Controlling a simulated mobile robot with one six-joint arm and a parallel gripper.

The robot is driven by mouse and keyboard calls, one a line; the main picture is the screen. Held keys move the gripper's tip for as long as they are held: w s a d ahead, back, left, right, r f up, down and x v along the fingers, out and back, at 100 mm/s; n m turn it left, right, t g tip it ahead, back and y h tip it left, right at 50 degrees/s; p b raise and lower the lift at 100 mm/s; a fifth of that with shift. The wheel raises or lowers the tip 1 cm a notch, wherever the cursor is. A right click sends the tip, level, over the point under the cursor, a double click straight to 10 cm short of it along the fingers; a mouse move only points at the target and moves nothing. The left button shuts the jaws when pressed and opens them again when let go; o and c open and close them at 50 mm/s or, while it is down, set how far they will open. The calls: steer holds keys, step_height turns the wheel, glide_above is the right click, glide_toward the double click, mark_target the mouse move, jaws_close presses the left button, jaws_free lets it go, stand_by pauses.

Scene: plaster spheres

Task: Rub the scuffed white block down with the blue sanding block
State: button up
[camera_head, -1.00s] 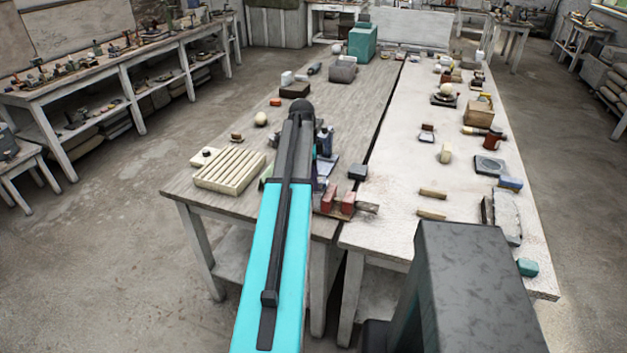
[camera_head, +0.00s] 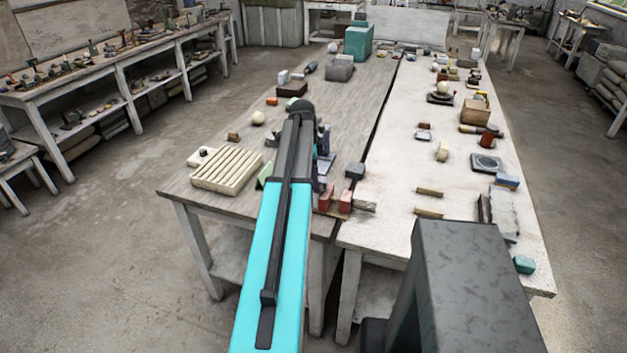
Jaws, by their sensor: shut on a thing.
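My arm, with a cyan link, reaches forward over the left, wood-topped table (camera_head: 225,150). Its dark end link hides my gripper, so I cannot see the jaws or anything in them. A blue block (camera_head: 508,181) lies near the right edge of the pale right table (camera_head: 400,190). Bluish-grey items (camera_head: 325,165) stand close to the right of my arm and are partly covered by it. I cannot tell whether either is the sanding block. A small white block (camera_head: 283,77) sits farther back on the left table. I cannot make out scuffs on it.
A slatted cream rack (camera_head: 227,171) lies left of my arm, with a pale ball (camera_head: 258,118) behind it. Reddish blocks (camera_head: 327,198) stand near the front edge. A teal block (camera_head: 523,264) is at the right table's front corner. The left table's middle is partly clear.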

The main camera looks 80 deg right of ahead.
steer(key=shift+s, duration=0.1)
steer(key=shift+s+f, duration=0.1)
steer(key=shift+s, duration=0.35)
steer(key=shift+w, duration=0.1)
steer(key=shift+w+a, duration=0.1)
steer(key=shift+w, duration=0.9)
steer(key=shift+w, duration=0.1)
steer(key=shift+w+a, duration=0.15)
steer(key=shift+w, duration=0.8)
steer(key=shift+f, duration=0.1)
